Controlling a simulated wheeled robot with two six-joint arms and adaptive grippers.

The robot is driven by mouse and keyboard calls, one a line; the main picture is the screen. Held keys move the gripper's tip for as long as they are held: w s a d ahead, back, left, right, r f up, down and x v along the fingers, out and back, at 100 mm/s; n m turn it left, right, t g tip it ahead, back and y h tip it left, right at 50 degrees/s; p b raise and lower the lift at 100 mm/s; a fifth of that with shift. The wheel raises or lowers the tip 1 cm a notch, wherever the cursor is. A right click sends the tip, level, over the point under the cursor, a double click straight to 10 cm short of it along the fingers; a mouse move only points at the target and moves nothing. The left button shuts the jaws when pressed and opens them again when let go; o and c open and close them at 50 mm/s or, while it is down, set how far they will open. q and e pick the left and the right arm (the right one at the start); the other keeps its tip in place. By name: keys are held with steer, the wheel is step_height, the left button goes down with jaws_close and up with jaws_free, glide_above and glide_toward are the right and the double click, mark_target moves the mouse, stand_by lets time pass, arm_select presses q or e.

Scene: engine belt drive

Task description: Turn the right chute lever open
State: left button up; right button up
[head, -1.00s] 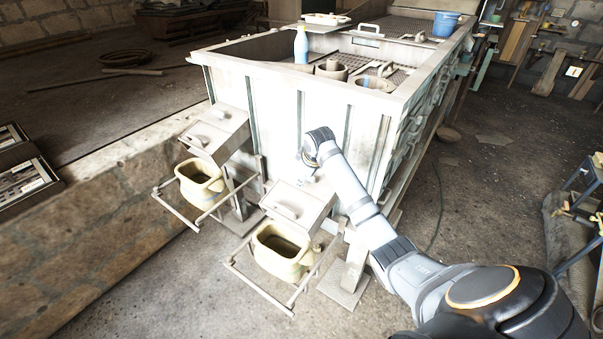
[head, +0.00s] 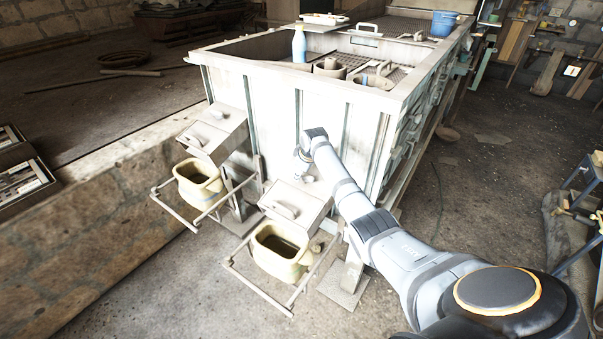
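The right chute (head: 296,203) is a pale box on the front of the large metal bin, with a small handle-like lever (head: 283,211) on its top. My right arm comes in from the lower right, and its gripper (head: 303,158) points down just above and behind the right chute. The gripper is small and partly hidden by my wrist, so I cannot tell its finger opening or any contact with the lever. The left chute (head: 213,135) has a similar lever (head: 194,140). My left gripper is out of view.
A cream bucket (head: 281,254) hangs in a frame below the right chute, and another (head: 199,184) below the left one. The large bin (head: 270,95) stands close behind my gripper. A stone wall edge (head: 100,215) runs along the left.

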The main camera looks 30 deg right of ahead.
steer(key=shift+w+f, duration=0.1)
jaws_close()
